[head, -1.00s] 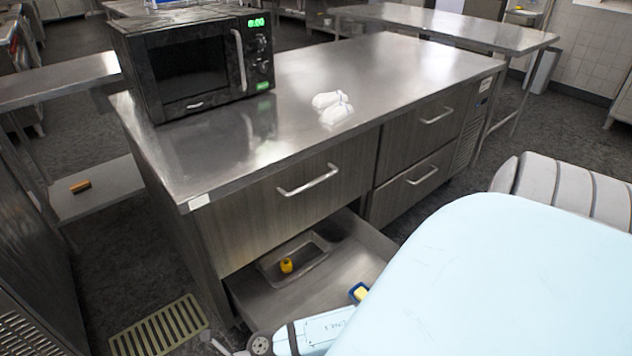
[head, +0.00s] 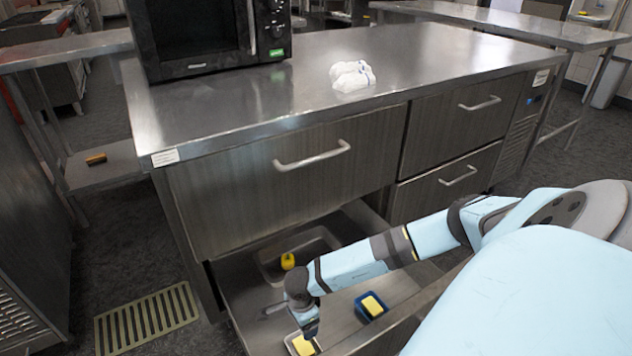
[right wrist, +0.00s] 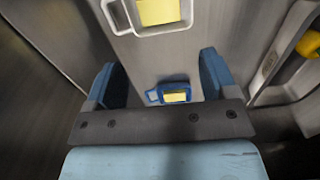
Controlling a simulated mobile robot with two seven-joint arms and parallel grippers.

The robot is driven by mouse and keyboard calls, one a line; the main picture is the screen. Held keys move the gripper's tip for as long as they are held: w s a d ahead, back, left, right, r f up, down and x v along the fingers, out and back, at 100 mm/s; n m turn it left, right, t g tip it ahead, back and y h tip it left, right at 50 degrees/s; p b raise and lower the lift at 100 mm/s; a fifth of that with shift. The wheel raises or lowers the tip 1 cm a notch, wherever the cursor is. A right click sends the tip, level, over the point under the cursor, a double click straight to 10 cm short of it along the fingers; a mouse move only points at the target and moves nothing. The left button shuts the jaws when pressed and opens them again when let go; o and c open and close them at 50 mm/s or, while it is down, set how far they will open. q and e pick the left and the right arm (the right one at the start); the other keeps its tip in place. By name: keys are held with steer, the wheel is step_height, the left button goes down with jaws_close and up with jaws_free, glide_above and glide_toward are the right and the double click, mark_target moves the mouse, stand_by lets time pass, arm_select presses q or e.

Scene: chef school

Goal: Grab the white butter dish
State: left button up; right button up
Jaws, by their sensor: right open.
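The white butter dish (head: 291,347), holding yellow butter, sits low in the open drawer at the bottom edge of the head view, partly hidden by my right gripper. It also shows at the top of the right wrist view (right wrist: 182,22), cut off by the frame and beyond the fingertips. My right gripper (head: 311,331) points down close to this dish. In the right wrist view its two blue fingers (right wrist: 161,72) are apart, with nothing held between them. A blue butter dish (head: 362,308) with yellow butter lies to the right; it shows between the fingers in the wrist view (right wrist: 154,96). My left gripper is out of view.
The open drawer also holds a metal tray (head: 327,238) with a yellow object (head: 288,261) in it. The drawer walls and the closed drawer front (head: 240,190) above bound the space. A microwave (head: 205,35) and white cloth-like items (head: 352,76) stand on the counter (head: 430,60).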

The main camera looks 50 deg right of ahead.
steer(key=b, duration=0.4)
glide_above(303, 345)
step_height(303, 345, down, 8)
steer(key=shift+d+r, duration=0.1)
steer(key=shift+d, duration=0.05)
steer(key=shift+s+f, duration=0.1)
steer(key=shift+f, duration=0.35)
step_height(303, 345, down, 5)
steer(key=b, duration=0.3)
steer(key=shift+f, duration=0.15)
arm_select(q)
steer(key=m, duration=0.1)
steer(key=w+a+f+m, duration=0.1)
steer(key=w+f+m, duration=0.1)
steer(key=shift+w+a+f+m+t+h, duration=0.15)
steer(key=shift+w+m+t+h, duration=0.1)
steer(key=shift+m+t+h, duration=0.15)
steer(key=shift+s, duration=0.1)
arm_select(e)
steer(key=c, duration=0.7)
